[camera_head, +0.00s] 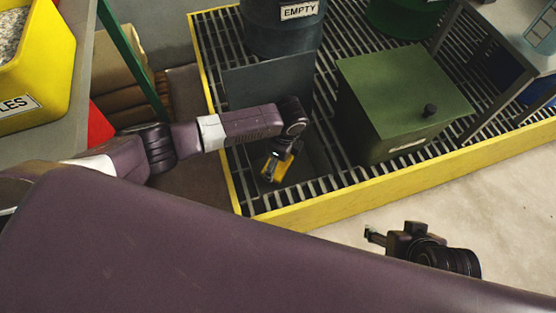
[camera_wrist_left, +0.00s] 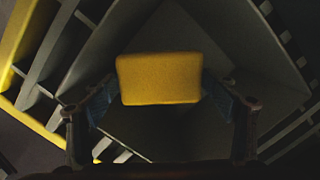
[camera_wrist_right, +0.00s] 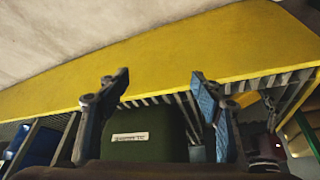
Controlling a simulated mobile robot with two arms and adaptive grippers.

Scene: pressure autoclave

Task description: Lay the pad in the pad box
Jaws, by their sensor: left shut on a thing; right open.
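The yellow pad (camera_head: 274,169) is in my left gripper (camera_head: 283,152), over or inside an open dark grey box (camera_head: 318,160). This looks like the pad box, though no label on it shows. In the left wrist view the pad (camera_wrist_left: 158,79) is held between the two fingers, with dark box walls (camera_wrist_left: 237,28) around it. I cannot tell whether the pad touches the box floor. My right gripper (camera_head: 378,237) is open and empty, outside the yellow edge; in the right wrist view its fingers (camera_wrist_right: 160,90) stand wide apart.
A green box (camera_head: 385,75) with a black knob stands right of the grey box on the slatted grate. A dark drum marked EMPTY (camera_head: 285,28) stands behind. A yellow rim (camera_head: 400,170) borders the grate. A yellow bin (camera_head: 40,60) sits on the shelf at left.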

